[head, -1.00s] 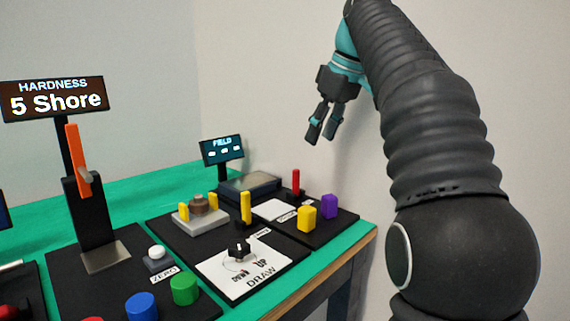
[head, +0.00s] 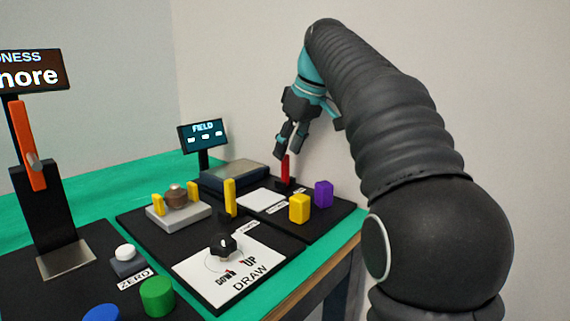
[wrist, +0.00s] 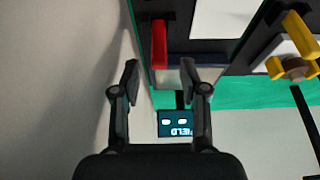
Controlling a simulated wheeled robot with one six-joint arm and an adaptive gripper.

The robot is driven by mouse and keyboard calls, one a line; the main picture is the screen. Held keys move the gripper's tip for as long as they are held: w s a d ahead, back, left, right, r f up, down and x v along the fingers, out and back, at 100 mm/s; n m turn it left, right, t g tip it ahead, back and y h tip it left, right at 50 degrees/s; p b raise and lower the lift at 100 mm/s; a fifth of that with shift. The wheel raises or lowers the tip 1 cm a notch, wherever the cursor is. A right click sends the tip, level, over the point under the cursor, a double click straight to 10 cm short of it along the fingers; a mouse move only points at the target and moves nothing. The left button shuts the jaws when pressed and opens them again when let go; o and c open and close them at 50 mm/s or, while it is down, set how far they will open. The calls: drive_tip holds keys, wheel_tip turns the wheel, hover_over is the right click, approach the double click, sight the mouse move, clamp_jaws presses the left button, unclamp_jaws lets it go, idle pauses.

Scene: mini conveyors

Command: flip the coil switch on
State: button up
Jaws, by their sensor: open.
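A red lever (head: 285,168) stands upright on a black board at the back right, and a yellow lever (head: 229,197) stands nearer the middle. Their small labels are unreadable, so I cannot tell by name which is the coil switch. My gripper (head: 290,144) is open and empty, pointing down just above the red lever. In the wrist view, the red lever (wrist: 159,45) appears between and slightly beyond the fingertips of my gripper (wrist: 160,68). I see no clear contact. The FIELD display (head: 203,136) shows dashes; it also appears in the wrist view (wrist: 176,123).
A brown round part (head: 176,196) sits between yellow blocks on a grey base. Yellow (head: 299,208) and purple (head: 323,194) blocks stand right of the levers. A black knob (head: 224,248) is on the DRAW panel. The wall is close behind my gripper.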

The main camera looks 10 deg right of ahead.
sight(286, 157)
drive_tip(key=shift+x, duration=1.55)
drive_tip(key=shift+b, duration=0.3)
clamp_jaws()
